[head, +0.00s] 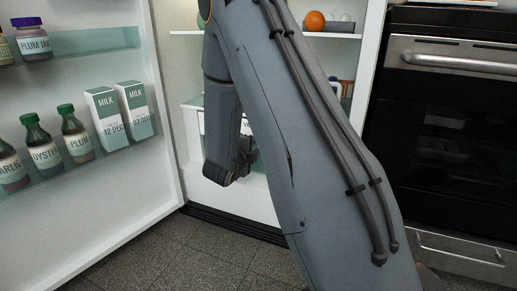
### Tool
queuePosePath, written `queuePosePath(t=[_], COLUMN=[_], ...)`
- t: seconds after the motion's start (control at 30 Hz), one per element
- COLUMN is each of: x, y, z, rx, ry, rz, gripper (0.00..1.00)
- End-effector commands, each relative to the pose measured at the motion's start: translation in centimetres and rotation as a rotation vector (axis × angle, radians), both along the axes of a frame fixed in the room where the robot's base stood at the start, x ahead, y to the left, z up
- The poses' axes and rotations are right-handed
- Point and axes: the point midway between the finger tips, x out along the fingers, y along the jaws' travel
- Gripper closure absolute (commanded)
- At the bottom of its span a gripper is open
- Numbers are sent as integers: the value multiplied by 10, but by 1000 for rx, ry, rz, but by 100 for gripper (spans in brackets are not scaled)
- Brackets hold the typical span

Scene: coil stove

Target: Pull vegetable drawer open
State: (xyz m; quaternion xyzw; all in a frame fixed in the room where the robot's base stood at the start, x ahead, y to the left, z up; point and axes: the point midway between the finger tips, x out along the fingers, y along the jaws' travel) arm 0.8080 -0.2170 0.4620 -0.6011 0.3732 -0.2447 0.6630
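The refrigerator stands open, its inside (183,62) partly hidden behind my arm. Low inside it, a pale drawer-like front (202,122) shows in small part at the left of my wrist; I cannot tell for sure that it is the vegetable drawer. My gripper (246,163) is at the end of the downward-hanging wrist, in front of the lower fridge. Its fingers are mostly hidden by my own arm links, so I cannot tell whether it touches a handle.
The open fridge door (110,205) at left carries bottles (76,134) and milk cartons (103,122). An orange (314,21) sits on an upper shelf (330,36). A black oven (450,130) stands close at right. Tiled floor (160,255) is clear in front.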

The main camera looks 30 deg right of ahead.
Motion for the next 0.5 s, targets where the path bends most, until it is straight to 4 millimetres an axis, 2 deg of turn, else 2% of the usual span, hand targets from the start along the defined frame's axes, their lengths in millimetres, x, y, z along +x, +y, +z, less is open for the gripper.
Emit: queuePosePath(t=[0.2,0.5], x=[14,15], y=[-17,-20], z=[-5,-5], rx=[1,0], ry=[-1,0], rz=[0,1], gripper=[67,67])
